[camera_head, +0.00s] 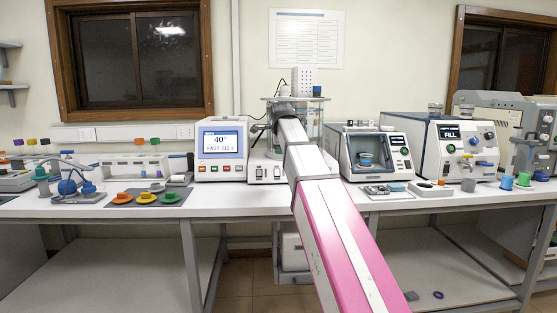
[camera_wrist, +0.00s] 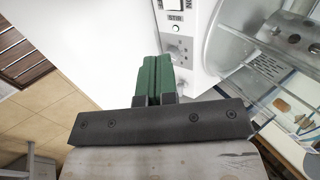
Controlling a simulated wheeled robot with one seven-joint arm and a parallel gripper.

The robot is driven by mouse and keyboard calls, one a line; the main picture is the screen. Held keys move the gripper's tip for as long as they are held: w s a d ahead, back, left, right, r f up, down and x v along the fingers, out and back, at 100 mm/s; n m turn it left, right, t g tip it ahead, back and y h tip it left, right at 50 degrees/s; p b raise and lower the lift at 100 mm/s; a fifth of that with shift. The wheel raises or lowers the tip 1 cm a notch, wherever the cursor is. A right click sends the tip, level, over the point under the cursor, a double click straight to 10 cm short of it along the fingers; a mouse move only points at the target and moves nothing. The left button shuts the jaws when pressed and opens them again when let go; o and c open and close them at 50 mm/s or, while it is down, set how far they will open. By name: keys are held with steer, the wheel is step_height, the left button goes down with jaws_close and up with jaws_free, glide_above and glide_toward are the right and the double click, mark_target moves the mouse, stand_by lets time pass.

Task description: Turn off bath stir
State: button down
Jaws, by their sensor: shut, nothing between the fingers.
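The bath is a clear glass vessel (camera_head: 310,126) above a white control base (camera_head: 267,181) with small dark switches, behind my arm in the head view. The wrist view shows part of the white panel with a rocker switch (camera_wrist: 172,5) labelled STIR, cut off by the top edge. Which way the switch is set cannot be told. My gripper (camera_wrist: 155,60) has two green fingers pressed together, with nothing between them. Its tips are just left of and below the STIR switch in the picture; whether they touch the panel cannot be told. The fingers are hidden in the head view.
A display unit (camera_head: 222,149) reading 40° stands left of the bath. A blue-white instrument (camera_head: 368,153) stands to its right. Coloured caps lie on a dark mat (camera_head: 125,200) at the left of the white bench (camera_head: 230,202). The bench front left of the bath is mostly clear.

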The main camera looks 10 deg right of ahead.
steer(key=shift+s+f, duration=0.1)
steer(key=shift+f, duration=0.05)
steer(key=shift+f, duration=0.1)
glide_toward(278, 175)
steer(key=f, duration=0.3)
steer(key=shift+w+a+f, duration=0.1)
steer(key=shift+w+f, duration=0.2)
steer(key=shift+f, duration=0.05)
steer(key=shift+w+f, duration=0.3)
steer(key=shift+w, duration=0.25)
steer(key=shift+w+f, duration=0.3)
steer(key=shift+w, duration=0.25)
steer(key=shift+w+f, duration=0.4)
steer(key=shift+w, duration=0.1)
